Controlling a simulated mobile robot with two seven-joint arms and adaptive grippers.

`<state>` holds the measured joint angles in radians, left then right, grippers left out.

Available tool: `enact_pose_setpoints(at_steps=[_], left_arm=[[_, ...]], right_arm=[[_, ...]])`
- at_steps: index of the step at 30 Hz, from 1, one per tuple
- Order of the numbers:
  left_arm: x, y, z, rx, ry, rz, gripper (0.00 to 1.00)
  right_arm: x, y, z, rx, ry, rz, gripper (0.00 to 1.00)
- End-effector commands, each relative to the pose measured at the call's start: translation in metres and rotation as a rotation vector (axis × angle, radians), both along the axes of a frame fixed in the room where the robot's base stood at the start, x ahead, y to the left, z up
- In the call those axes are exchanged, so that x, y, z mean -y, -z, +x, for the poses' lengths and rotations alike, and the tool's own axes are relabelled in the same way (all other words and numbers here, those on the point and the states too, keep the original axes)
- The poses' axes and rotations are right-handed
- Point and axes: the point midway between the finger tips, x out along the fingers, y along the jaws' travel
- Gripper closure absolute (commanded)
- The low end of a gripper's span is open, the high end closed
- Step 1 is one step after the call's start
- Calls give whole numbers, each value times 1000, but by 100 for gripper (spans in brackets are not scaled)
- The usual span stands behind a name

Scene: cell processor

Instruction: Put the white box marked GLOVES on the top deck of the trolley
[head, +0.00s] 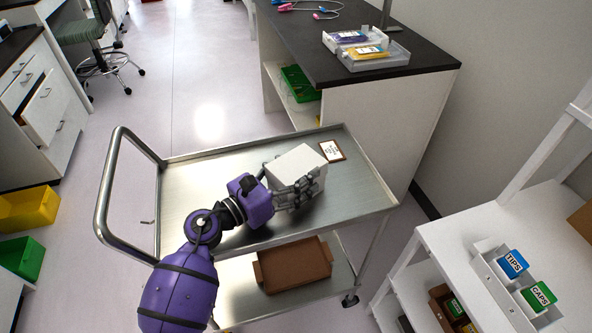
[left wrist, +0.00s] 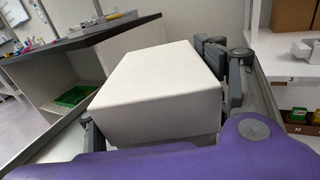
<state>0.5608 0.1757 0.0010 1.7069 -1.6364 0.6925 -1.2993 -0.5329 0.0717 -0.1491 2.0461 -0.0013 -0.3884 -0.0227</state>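A plain white box (head: 297,167) is at the trolley's top deck (head: 190,185), near the middle of its length; I cannot tell whether its underside touches the deck. No GLOVES marking shows on the faces in view. My left gripper (head: 285,180) has its dark fingers on opposite sides of the box and appears shut on it. In the left wrist view the box (left wrist: 152,85) fills the space between the fingers, with its lower part hidden behind my purple wrist. My right gripper is in neither view.
A small white label card (head: 332,151) lies on the deck beside the box. A brown tray (head: 294,266) is on the lower deck. A dark-topped bench (head: 400,62) stands behind the trolley, and a white shelf unit (head: 455,235) stands at right.

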Motion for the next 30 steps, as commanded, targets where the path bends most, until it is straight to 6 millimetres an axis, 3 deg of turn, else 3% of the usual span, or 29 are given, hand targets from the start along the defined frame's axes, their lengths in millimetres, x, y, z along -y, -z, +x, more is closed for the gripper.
enact_pose_setpoints(at_steps=[1,3,16,30], left_arm=[[0,0,0,0,0,0,25],[0,0,0,0,0,0,16],[-1,-6,-1,1,1,1,15],[-54,-2,-47,-2,0,2,15]], right_arm=[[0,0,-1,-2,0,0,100],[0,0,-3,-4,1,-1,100],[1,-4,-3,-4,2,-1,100],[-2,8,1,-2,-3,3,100]])
